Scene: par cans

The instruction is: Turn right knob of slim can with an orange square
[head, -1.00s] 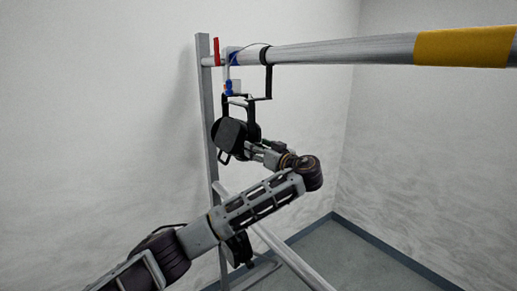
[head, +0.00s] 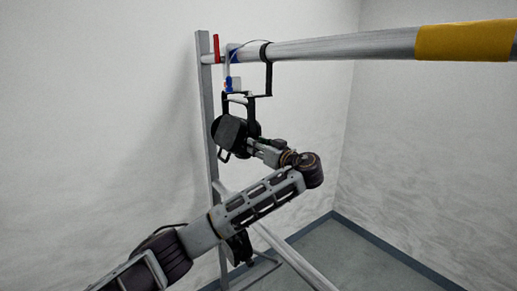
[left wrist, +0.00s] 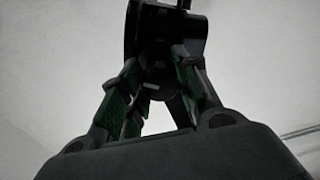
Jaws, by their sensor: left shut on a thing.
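A dark can (head: 231,133) hangs by a black yoke (head: 250,104) from the bar in the head view. My left arm reaches up from the lower left, and my left gripper (head: 254,146) is at the can's right side. In the left wrist view the fingers of my left gripper (left wrist: 160,82) straddle a dark part of the can (left wrist: 163,28) and are shut on it. It appears to be the right knob, but its outline is mostly hidden between the fingers. I cannot make out an orange square on the can. My right gripper is not in view.
A thick grey bar (head: 340,48) with a yellow-orange band (head: 465,41) runs across the top. A grey upright post (head: 205,110) stands behind the can. A red piece (head: 216,47) sits at the bar's left end. A lower rail (head: 290,262) runs near the floor.

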